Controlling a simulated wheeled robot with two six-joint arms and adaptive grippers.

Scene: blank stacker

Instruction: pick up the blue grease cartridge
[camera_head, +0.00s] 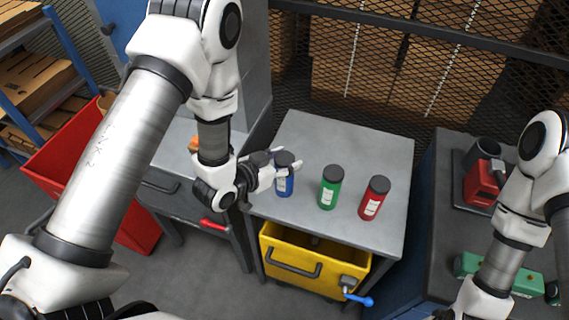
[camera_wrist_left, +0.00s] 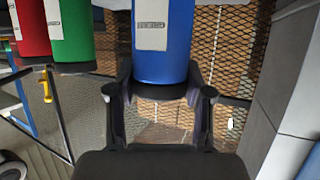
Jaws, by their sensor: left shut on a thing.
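The blue grease cartridge (camera_head: 286,186) has a dark cap and a white label. It is upright at the left side of the grey table top (camera_head: 300,138). My left gripper (camera_head: 286,168) comes in from the left and is shut on it near the cap. In the left wrist view the blue cartridge (camera_wrist_left: 162,50) lies between the two fingers (camera_wrist_left: 160,98). I cannot tell whether its base touches the table. My right arm shows at the right, but its gripper is out of view.
A green cartridge (camera_head: 330,188) and a red cartridge (camera_head: 374,199) stand to the right on the same table. A yellow drawer (camera_head: 286,273) is below the table's front edge. A mesh fence (camera_head: 430,65) stands behind. A red bin (camera_head: 70,145) is at the left.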

